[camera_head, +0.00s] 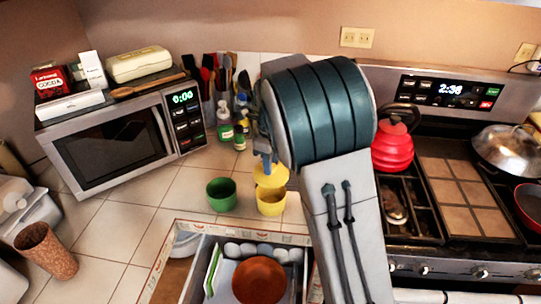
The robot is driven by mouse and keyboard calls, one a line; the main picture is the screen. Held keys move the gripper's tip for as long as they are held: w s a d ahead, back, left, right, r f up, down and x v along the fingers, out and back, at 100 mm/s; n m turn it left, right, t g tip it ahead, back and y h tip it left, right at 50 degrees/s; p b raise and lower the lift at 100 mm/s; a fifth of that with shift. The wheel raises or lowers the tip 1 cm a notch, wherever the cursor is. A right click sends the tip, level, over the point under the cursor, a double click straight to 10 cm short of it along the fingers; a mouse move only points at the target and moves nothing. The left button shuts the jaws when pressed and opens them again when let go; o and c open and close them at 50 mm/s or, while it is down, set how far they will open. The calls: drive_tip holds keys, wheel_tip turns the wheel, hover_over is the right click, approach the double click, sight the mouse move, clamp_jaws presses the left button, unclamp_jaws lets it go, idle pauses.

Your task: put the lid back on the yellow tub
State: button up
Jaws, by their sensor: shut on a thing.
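The yellow tub (271,204) stands on the tiled counter, right of a green tub, close to the counter's front edge. The yellow lid (272,178) shows just above and behind the tub's rim in the picture. My gripper (266,164) is shut on the lid from above; my large arm link hides part of it. The lid looks roughly level. I cannot tell whether the lid touches the rim or hovers above it.
The green tub (221,194) stands close on the left. Bottles (225,131) and a utensil holder are behind, with a microwave (118,135) at left. An open drawer (216,268) with a brown bowl lies in front. The stove is at right.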

sight(271, 179)
drive_tip(key=shift+s+f+b, duration=0.1)
drive_tip(key=shift+f+b, duration=0.35)
drive_tip(key=shift+f, duration=0.15)
wheel_tip(271, 179, down, 3)
drive_tip(key=b, duration=0.3)
drive_tip(key=shift+f, duration=0.15)
drive_tip(key=shift+f+b, duration=0.35)
drive_tip(key=shift+f, duration=0.5)
drive_tip(key=shift+p, duration=0.5)
drive_tip(key=shift+f+p, duration=0.15)
drive_tip(key=shift+p, duration=0.15)
idle(1.4)
drive_tip(key=o, duration=1.5)
